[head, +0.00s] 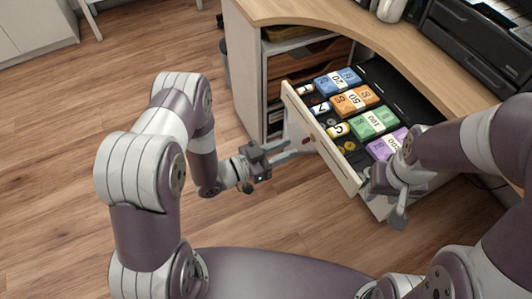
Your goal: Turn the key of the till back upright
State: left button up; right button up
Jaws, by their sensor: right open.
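The till drawer (332,157) is pulled out from under the wooden counter. A small dark red spot (307,141) shows on its pale front. It may be the key or its lock, but it is too small to tell its angle. My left gripper (296,150) is close to the drawer front, with its fingers pointing at that area. I cannot tell whether its fingers touch anything or are closed. My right gripper (398,212) is open, beside the near right end of the drawer, and partly hidden by its own wrist.
The drawer holds blue (337,82), orange (356,100), green (373,123) and purple (387,144) note bundles, with coin compartments along the front. A dark machine (480,45) stands on the counter (300,10). Open wooden floor (230,120) lies to the left.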

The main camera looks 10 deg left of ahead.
pick_arm(q)
jog(key=v, duration=0.7)
jog(key=shift+s+a+p, duration=0.25)
jog(key=shift+a+p, duration=0.05)
jog(key=shift+p, duration=0.05)
